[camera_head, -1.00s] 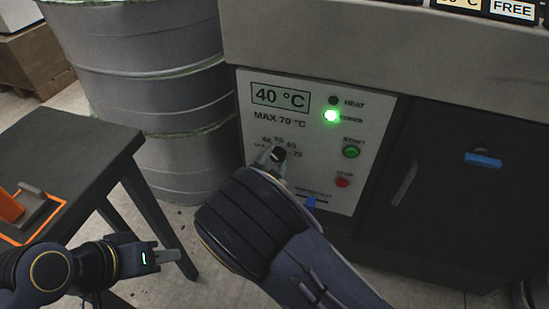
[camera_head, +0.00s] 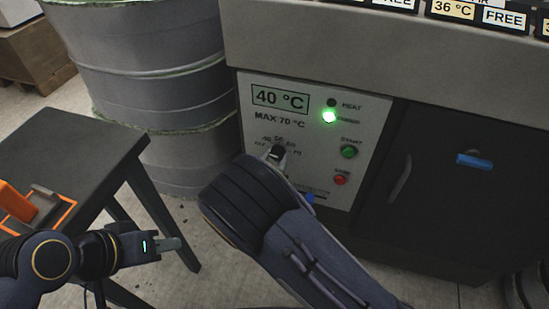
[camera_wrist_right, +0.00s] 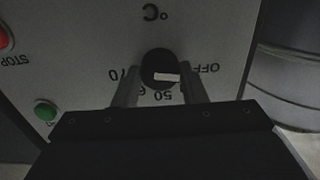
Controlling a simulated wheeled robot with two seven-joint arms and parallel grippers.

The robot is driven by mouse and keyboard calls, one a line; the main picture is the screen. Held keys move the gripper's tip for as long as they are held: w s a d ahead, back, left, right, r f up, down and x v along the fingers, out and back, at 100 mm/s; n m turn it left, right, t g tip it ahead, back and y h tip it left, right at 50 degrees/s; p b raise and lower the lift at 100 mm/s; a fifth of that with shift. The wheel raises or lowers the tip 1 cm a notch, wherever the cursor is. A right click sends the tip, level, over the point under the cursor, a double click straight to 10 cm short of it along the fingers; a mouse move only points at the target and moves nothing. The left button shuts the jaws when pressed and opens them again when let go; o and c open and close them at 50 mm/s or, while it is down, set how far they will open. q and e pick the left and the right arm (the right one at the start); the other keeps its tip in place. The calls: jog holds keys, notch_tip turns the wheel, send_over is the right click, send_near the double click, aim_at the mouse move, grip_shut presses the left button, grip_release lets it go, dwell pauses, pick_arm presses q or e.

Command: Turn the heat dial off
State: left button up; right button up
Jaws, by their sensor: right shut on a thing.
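The heat dial (camera_head: 277,152) is a black round knob on the white control panel (camera_head: 352,105). It also shows in the right wrist view (camera_wrist_right: 158,62), where the panel is upside down. My right gripper (camera_wrist_right: 160,90) has one finger on each side of the dial and is shut on it. The dial's white mark points roughly toward the OFF side; the right finger covers part of the scale, so the exact setting is unclear. My left gripper (camera_head: 165,245) hangs by the dark table, empty, seen side-on.
The panel reads 40 °C with a green lamp (camera_head: 329,116) lit. A green START button (camera_head: 348,151) and a red STOP button (camera_head: 340,180) sit right of the dial. A grey drum (camera_head: 160,60) stands to the left. The dark table (camera_head: 85,150) is at the left.

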dwell(0.4)
jog(key=o, duration=1)
jog(key=v, duration=0.8)
jog(key=shift+p, duration=0.45)
jog(key=shift+w, duration=0.1)
